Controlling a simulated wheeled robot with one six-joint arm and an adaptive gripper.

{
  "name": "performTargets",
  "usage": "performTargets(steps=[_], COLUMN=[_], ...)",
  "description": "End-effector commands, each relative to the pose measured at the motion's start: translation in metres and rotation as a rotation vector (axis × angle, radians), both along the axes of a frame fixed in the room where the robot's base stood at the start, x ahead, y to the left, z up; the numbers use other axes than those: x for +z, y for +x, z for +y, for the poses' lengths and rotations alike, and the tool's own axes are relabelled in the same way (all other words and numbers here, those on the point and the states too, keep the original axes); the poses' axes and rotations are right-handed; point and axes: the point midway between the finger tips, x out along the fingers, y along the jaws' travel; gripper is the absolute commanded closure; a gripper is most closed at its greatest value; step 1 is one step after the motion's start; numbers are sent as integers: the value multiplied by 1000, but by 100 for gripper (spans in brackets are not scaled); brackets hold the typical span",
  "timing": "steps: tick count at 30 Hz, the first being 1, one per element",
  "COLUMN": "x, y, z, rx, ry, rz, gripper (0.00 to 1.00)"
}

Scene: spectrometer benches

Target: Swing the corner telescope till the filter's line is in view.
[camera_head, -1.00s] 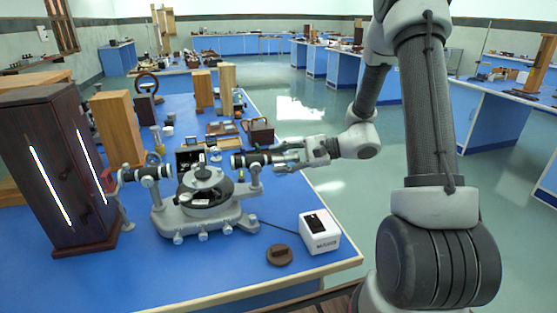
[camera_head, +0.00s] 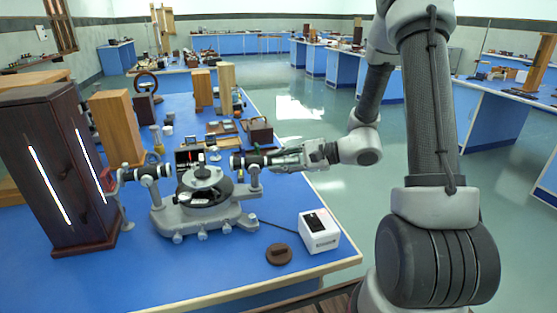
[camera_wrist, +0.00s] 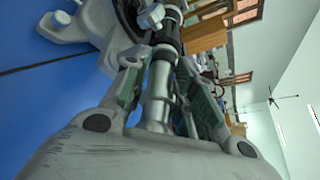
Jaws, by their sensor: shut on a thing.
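The grey spectrometer (camera_head: 205,215) stands on the blue bench with a round dark table in its middle. Its telescope (camera_head: 250,160) points right, toward my gripper (camera_head: 278,159). In the wrist view, my gripper (camera_wrist: 160,62) has its green-lined fingers on both sides of the silver telescope tube (camera_wrist: 158,95), shut on it. The collimator (camera_head: 145,174) points left toward the tall dark lamp housing (camera_head: 62,170), which has bright white slits. A small dark box (camera_head: 183,158) behind the spectrometer shows a small red mark. I cannot pick out the filter.
A white box (camera_head: 319,236) with a cable and a brown round disc (camera_head: 279,254) lie at the front right of the bench. Wooden blocks (camera_head: 117,128) and small items stand behind. Open floor lies right of the bench.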

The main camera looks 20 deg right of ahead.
Motion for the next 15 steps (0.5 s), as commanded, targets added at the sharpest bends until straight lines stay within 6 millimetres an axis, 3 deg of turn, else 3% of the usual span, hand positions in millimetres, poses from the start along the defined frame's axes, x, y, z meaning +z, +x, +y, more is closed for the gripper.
performTargets(steps=[6,7,9,15], x=[0,0,0,0], y=[0,0,0,0], z=[0,0,0,0], rx=[0,0,0,0], ry=[0,0,0,0], rz=[-1,-1,-1,-1], gripper=[100,72,59,56])
